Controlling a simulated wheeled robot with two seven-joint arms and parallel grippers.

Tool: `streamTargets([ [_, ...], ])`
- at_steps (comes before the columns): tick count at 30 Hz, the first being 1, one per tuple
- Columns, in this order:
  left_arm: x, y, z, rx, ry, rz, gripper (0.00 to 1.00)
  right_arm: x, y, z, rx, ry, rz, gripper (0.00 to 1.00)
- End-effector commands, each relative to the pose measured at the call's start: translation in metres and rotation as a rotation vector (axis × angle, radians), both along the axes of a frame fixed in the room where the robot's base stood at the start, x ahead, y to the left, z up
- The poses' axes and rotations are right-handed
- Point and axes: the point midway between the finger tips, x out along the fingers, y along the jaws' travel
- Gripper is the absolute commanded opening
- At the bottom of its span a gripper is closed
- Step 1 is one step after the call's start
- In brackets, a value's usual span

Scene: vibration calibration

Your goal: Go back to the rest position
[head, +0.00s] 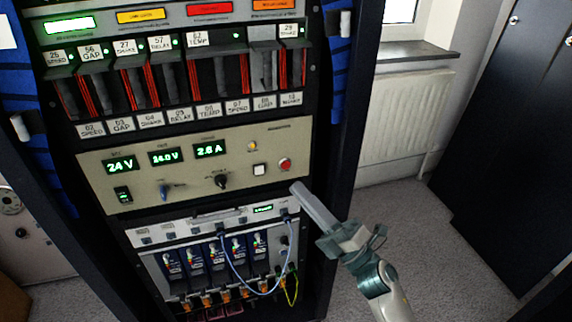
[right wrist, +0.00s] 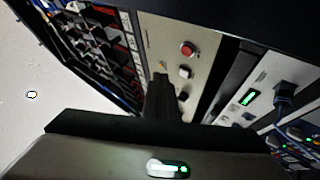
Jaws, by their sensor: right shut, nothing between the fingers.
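My right gripper (head: 299,190) is shut and empty. In the head view it is in front of the right side of the equipment rack (head: 343,110), its fingertips just below the red button (head: 285,164) on the beige power panel (head: 235,184). I cannot tell whether the fingertips touch the panel. In the right wrist view the dark shut fingers (right wrist: 158,98) point at the beige panel (right wrist: 175,35), with the red button (right wrist: 188,48) and a white square button (right wrist: 186,71) to their right. My left gripper is not in view.
Card slots with labels (head: 160,85) fill the upper rack. A lower module (head: 205,260) carries blue and yellow cables. A radiator (head: 405,115) stands behind on the right, and a dark cabinet (head: 505,140) at the far right. Carpet floor (head: 400,215) is clear between rack and cabinet.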

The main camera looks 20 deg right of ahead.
Motion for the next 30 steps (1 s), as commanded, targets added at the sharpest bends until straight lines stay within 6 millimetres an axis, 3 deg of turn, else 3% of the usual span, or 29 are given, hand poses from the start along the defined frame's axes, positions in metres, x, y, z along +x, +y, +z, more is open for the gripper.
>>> streamTargets([
  [22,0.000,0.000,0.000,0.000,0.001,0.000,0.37,0.000,-0.002,-0.002,0.023,0.021,-0.008,0.00],
  [26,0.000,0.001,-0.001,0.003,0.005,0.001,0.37,0.001,-0.011,-0.009,0.101,0.093,-0.035,0.00],
  [30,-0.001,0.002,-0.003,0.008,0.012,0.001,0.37,0.001,-0.029,-0.031,0.255,0.243,-0.089,0.00],
])
